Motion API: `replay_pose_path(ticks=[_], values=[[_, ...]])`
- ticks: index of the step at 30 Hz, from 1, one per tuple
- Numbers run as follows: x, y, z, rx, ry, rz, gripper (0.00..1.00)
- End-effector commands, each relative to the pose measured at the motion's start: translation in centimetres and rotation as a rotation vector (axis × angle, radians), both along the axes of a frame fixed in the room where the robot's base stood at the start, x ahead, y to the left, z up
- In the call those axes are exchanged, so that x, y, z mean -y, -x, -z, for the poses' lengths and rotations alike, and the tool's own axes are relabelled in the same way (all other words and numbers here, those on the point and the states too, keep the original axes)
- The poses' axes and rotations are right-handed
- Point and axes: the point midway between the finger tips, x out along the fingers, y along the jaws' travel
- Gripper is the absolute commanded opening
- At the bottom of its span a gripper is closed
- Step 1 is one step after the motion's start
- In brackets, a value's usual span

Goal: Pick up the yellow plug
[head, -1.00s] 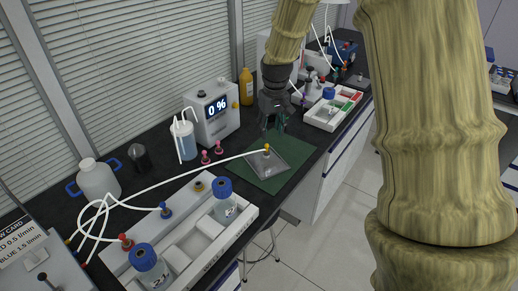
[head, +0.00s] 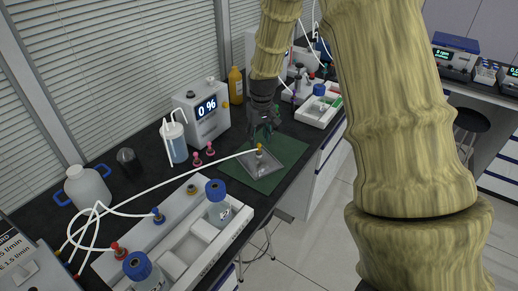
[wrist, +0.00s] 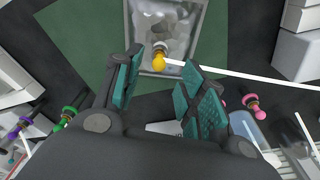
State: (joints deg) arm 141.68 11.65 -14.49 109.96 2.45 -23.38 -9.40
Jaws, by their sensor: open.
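In the wrist view the yellow plug (wrist: 160,60) shows at the top centre, ahead of and between the open fingers. A white tube (wrist: 255,77) runs up to it; I cannot tell how they join. My gripper (head: 266,132) is above the mat, just behind the plug in the head view. Its teal finger pads (wrist: 160,92) are spread with nothing between them.
The white rack (head: 210,255) with blue-capped bottles stands in front. A meter reading 0 % (head: 203,112), pink plugs (head: 203,156) and a bottle of blue liquid (head: 175,146) are to the left. A compartment tray (head: 313,112) stands behind. Open mat surrounds the bag.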

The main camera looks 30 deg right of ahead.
Motion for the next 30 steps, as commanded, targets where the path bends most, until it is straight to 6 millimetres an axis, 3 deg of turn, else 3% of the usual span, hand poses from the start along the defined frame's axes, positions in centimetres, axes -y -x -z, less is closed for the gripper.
replay_pose_path(ticks=[12,22,29,30], values=[[0.2,-0.3,3.9,-0.001,0.001,-0.001,0.41],[0.2,-0.4,4.3,0.000,0.001,-0.001,0.41],[0.2,-0.3,4.3,0.000,0.001,-0.001,0.01],[0.2,-0.3,4.3,0.000,0.001,-0.001,0.00]])
